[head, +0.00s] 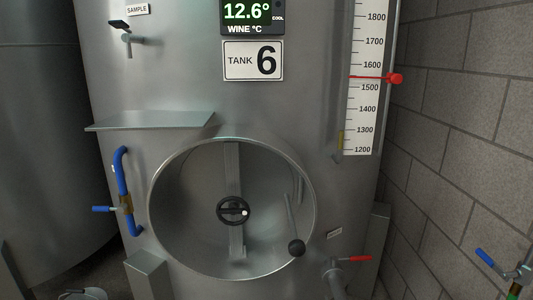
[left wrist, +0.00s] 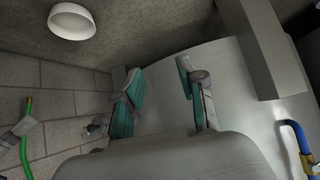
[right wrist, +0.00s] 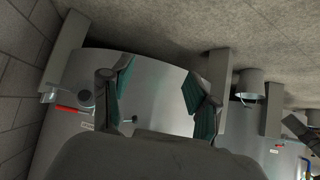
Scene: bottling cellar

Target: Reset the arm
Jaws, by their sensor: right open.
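My left gripper (left wrist: 160,72) shows in the left wrist view with its two teal-padded fingers spread apart and nothing between them. My right gripper (right wrist: 158,74) shows in the right wrist view, also open and empty, with the steel of a tank beyond its fingers. Neither gripper shows in the head view. The tank marked 6 (head: 110,75) fills most of the head view. Its round manway (head: 190,240) has a black handwheel (head: 233,211) in the middle.
A steel shelf (head: 150,121) juts out from the tank. Valves with a blue handle (head: 103,209) and a red handle (head: 354,259) stick out low down. A block wall (head: 450,130) stands close on the right. A bucket (right wrist: 249,84) appears in the right wrist view.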

